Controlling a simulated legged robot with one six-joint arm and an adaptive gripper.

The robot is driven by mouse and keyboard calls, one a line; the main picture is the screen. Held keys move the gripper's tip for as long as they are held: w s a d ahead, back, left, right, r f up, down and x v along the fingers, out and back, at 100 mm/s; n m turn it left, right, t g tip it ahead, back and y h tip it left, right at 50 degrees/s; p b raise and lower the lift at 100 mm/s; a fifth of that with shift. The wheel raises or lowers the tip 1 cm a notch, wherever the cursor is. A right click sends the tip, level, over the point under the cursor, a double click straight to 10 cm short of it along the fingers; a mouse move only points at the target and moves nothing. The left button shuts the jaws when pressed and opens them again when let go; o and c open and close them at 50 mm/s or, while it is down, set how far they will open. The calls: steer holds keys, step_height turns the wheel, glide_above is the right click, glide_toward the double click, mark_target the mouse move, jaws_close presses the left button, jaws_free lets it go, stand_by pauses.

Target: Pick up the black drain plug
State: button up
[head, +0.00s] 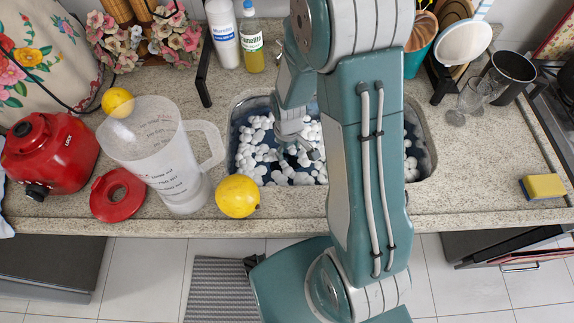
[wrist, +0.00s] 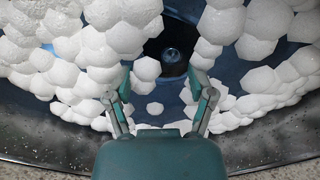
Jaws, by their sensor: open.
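In the wrist view, the black drain plug (wrist: 173,62) shows as a dark round piece on the blue-grey sink floor, with white foam clumps around it. My gripper (wrist: 160,80) is open and empty, with its two fingers spread apart. The plug appears beyond the fingertips, between their lines and a little nearer the right finger. In the head view, my gripper (head: 301,153) reaches down into the sink (head: 237,112) among the foam. I cannot make out the plug in the head view, where foam and my arm cover much of the sink.
White foam (wrist: 110,40) crowds both sides of the fingers. A lemon (head: 237,196), a clear blender jug (head: 160,150) and a red lid (head: 117,195) stand left of the sink. Glasses (head: 473,95) and a yellow sponge (head: 544,187) are to the right.

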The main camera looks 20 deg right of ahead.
mark_target(284, 162)
steer(key=f, duration=0.1)
steer(key=a+f, duration=0.1)
steer(key=f, duration=0.2)
steer(key=shift+s+a+f, duration=0.2)
steer(key=shift+a, duration=0.15)
steer(key=shift+d+f, duration=0.2)
steer(key=shift+f, duration=0.1)
steer(key=shift+d+f, duration=0.15)
steer(key=shift+d, duration=0.15)
steer(key=shift+a, duration=0.3)
jaws_close()
